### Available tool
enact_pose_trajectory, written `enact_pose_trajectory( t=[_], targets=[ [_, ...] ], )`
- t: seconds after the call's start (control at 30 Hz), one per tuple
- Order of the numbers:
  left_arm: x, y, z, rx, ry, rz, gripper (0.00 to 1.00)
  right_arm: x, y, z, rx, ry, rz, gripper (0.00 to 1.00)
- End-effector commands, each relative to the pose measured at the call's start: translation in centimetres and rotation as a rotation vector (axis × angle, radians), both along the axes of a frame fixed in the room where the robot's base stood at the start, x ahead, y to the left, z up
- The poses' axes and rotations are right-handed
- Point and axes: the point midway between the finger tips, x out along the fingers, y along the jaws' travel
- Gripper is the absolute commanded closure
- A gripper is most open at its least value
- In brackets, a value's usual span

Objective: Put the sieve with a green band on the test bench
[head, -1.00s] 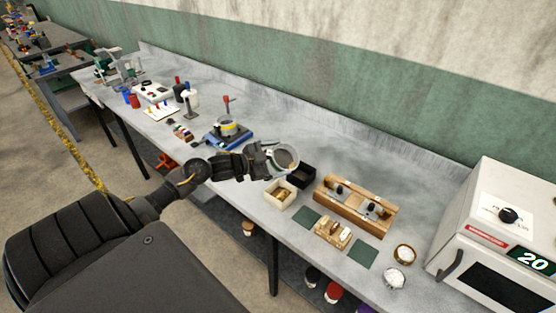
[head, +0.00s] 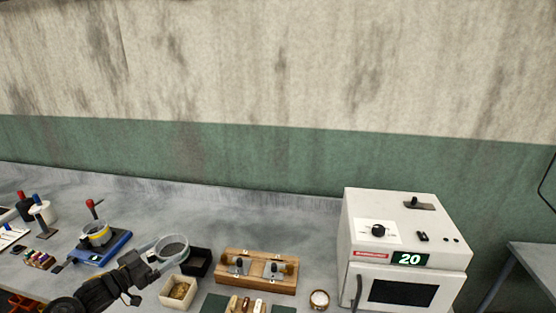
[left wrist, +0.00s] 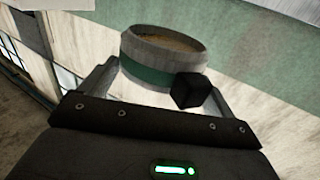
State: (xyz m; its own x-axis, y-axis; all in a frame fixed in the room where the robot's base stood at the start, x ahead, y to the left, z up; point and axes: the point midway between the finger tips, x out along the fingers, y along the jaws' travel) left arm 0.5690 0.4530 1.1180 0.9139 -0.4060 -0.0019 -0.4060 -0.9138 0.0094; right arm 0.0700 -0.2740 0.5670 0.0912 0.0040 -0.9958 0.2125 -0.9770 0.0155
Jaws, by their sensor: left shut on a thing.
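The sieve with a green band (left wrist: 160,58) is a grey metal ring. In the left wrist view it sits between the two fingers of my left gripper (left wrist: 155,88), with a black block on its side. In the head view the sieve (head: 172,248) is at the tip of my left gripper (head: 155,255), above the test bench (head: 60,185) and beside a black box. My left gripper is shut on it. Whether the sieve touches the bench is hard to tell. My right gripper is not in view.
A black open box (head: 197,262) and a cream box (head: 180,290) are close to the sieve. A blue device with a yellow-banded ring (head: 96,235) stands left. A wooden fixture (head: 256,271) and a white oven reading 20 (head: 405,245) stand right. Bare bench lies behind.

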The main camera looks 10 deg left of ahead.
Motion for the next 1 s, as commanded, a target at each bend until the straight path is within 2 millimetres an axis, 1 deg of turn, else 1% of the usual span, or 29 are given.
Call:
enact_pose_trajectory(
  t=[0.07,0.13,0.17,0.27,0.37,0.4,0.47,0.5,0.53,0.6,0.7,0.83,0.93,1.0],
  targets=[
    [0.2,0.2,-0.4,-0.003,0.000,0.021,0.74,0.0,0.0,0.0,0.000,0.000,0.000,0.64],
    [0.4,-0.4,0.3,-0.001,-0.005,0.031,0.74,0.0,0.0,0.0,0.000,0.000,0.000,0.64],
    [0.4,-0.9,0.6,-0.001,-0.006,0.031,0.74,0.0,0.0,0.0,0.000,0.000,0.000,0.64],
    [0.1,-3.6,0.8,-0.003,-0.004,0.025,0.74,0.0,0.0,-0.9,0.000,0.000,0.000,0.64],
    [-1.1,-7.7,-0.3,-0.005,-0.003,0.010,0.74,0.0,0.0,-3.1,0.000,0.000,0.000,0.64],
    [-1.9,-9.6,-0.8,-0.005,-0.004,0.002,0.74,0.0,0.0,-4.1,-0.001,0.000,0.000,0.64],
    [-3.3,-12.4,-1.6,-0.005,-0.004,-0.011,0.74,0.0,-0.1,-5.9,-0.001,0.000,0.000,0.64],
    [-4.3,-14.2,-2.2,-0.006,-0.003,-0.019,0.74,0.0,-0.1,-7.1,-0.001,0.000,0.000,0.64],
    [-5.2,-15.6,-2.6,-0.005,-0.002,-0.026,0.74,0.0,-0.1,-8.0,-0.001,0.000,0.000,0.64],
    [-7.1,-18.2,-3.3,-0.005,-0.003,-0.040,0.74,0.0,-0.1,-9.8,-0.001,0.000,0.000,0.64],
    [-9.4,-20.9,-4.0,-0.003,-0.002,-0.060,0.74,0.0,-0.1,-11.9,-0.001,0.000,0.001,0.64],
    [-11.2,-22.8,-5.1,-0.002,0.000,-0.082,0.74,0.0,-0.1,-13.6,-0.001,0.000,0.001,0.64],
    [-11.6,-23.1,-6.3,-0.001,0.002,-0.082,0.74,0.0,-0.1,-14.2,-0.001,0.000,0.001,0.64],
    [-11.7,-23.2,-6.7,-0.001,0.002,-0.081,0.74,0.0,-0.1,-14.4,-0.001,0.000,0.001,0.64]
  ],
)
